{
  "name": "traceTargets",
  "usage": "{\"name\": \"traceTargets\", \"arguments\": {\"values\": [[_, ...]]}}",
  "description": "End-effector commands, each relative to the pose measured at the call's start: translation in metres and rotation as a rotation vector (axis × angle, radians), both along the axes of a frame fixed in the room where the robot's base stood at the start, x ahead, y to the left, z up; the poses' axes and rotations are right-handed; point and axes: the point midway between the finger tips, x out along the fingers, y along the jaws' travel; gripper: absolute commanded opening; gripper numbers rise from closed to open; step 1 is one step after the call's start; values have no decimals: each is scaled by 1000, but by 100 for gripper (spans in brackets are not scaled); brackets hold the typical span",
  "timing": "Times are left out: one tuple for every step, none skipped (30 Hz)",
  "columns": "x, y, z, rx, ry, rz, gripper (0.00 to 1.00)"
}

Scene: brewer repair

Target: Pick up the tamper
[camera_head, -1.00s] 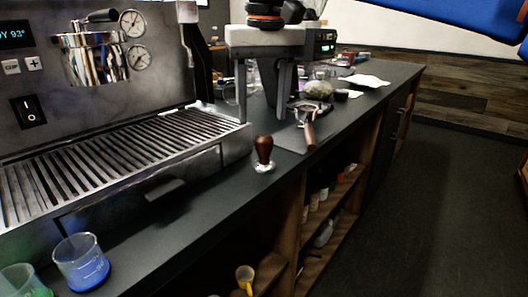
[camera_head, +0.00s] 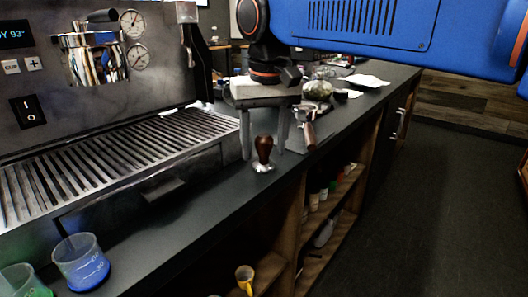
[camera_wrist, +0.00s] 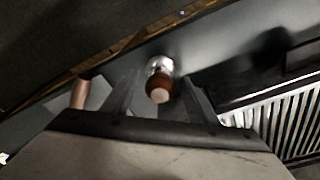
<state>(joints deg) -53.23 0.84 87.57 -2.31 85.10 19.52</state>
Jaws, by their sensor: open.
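The tamper (camera_head: 263,150) stands upright on the dark counter near its front edge, with a brown wooden handle on top and a shiny metal base. My gripper (camera_head: 264,146) points down by the tamper, its two fingers apart and empty. In the wrist view, the tamper (camera_wrist: 159,86) shows handle-end on, in the gap between the open fingers (camera_wrist: 160,98). I see no finger touching it; how far the fingertips reach down beside the handle is hard to tell.
The espresso machine's drip tray (camera_head: 130,150) is to the left. A beaker of blue liquid (camera_head: 80,262) stands at the lower left. Open shelves (camera_head: 330,215) are below the counter.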

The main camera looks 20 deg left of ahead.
Motion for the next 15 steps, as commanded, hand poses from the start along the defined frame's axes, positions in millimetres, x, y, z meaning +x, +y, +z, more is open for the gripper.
{"name": "traceTargets", "arguments": {"values": [[0,0,0,0,0,0,53],[0,0,0,0,0,0,53],[0,0,0,0,0,0,53],[0,0,0,0,0,0,46],[0,0,0,0,0,0,39],[0,0,0,0,0,0,29],[0,0,0,0,0,0,22],[0,0,0,0,0,0,15],[0,0,0,0,0,0,5],[0,0,0,0,0,0,0],[0,0,1,1,-1,0,0],[0,0,1,1,-1,0,0],[0,0,1,1,-1,0,0],[0,0,1,1,-1,0,0],[0,0,1,1,-1,0,0]]}}
